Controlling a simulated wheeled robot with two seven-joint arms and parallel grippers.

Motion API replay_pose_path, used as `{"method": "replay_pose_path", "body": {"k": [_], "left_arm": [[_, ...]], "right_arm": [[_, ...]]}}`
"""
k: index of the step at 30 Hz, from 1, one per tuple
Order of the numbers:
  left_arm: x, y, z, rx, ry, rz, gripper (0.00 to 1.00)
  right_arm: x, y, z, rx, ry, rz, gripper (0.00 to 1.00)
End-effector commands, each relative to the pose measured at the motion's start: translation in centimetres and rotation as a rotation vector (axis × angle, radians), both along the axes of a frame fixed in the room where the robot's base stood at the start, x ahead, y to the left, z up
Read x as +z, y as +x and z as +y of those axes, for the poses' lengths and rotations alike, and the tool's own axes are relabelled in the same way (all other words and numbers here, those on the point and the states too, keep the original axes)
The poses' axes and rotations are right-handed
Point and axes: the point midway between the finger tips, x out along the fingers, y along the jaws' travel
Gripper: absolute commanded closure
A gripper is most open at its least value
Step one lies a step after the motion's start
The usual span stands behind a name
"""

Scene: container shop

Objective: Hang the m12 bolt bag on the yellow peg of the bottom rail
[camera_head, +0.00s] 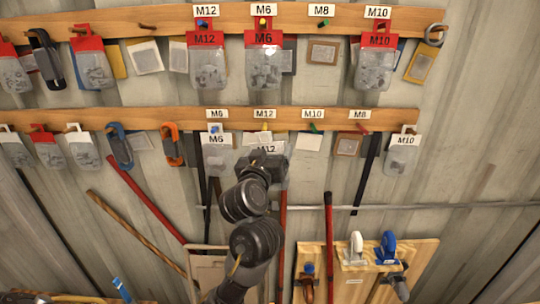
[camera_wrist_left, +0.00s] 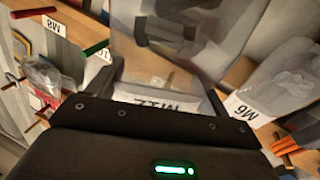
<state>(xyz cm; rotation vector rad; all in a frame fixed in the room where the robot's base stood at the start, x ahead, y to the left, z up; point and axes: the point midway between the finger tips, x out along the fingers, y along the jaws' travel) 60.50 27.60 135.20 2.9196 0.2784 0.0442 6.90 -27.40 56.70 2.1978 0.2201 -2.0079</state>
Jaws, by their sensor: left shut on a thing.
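The M12 bolt bag (camera_head: 268,148) has a white header and hangs in front of the bottom rail (camera_head: 190,117); my left gripper (camera_head: 264,160) covers most of it. My left gripper is shut on the bag's header. The left wrist view shows the upside-down M12 header (camera_wrist_left: 155,106) at the jaws and the clear bag with bolts (camera_wrist_left: 185,25) beyond. The yellow peg (camera_head: 264,127) of the bottom rail, under the M12 label (camera_head: 264,113), is just above the header in the head view. I cannot tell whether peg and header touch. My right gripper is out of view.
A white-headed M6 bag (camera_head: 217,145) hangs close on the left, also in the left wrist view (camera_wrist_left: 275,75). To the right, the green peg (camera_head: 313,128) is bare and an M10 bag (camera_head: 402,153) hangs farther along. The upper rail (camera_head: 335,20) carries red-headed bags.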

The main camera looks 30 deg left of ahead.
Motion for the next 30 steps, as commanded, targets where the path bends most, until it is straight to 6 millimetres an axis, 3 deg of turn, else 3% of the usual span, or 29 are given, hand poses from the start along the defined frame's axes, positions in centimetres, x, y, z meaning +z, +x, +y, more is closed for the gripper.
{"method": "replay_pose_path", "body": {"k": [7, 30], "left_arm": [[-0.1, 1.5, 0.8, 0.001, 0.004, 0.001, 0.45], [-0.7, 5.0, 2.3, -0.001, 0.001, -0.002, 0.45]], "right_arm": [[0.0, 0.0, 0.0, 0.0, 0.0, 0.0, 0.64], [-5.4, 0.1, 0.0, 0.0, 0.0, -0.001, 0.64]]}}
